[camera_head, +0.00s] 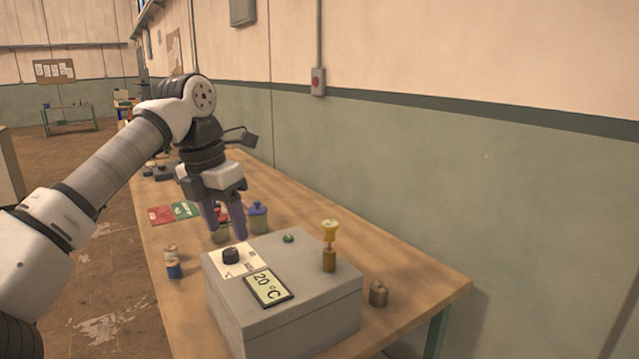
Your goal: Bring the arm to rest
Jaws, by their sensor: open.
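My gripper (225,222) hangs from my bent arm (120,150), pointing down over the workbench, just behind the grey box. Its two dark fingers are apart and I see nothing held between them. The grey box (290,315), with a black knob (230,256) and a display reading 20 °C (268,287), stands on the bench in front of the gripper. Whether the fingertips touch anything behind them cannot be told.
The wooden bench (420,285) runs along the wall. A metal cylinder (378,293), a blue-lidded jar (257,217), small spools (172,262) and red and green cards (161,215) lie around. Open floor is left.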

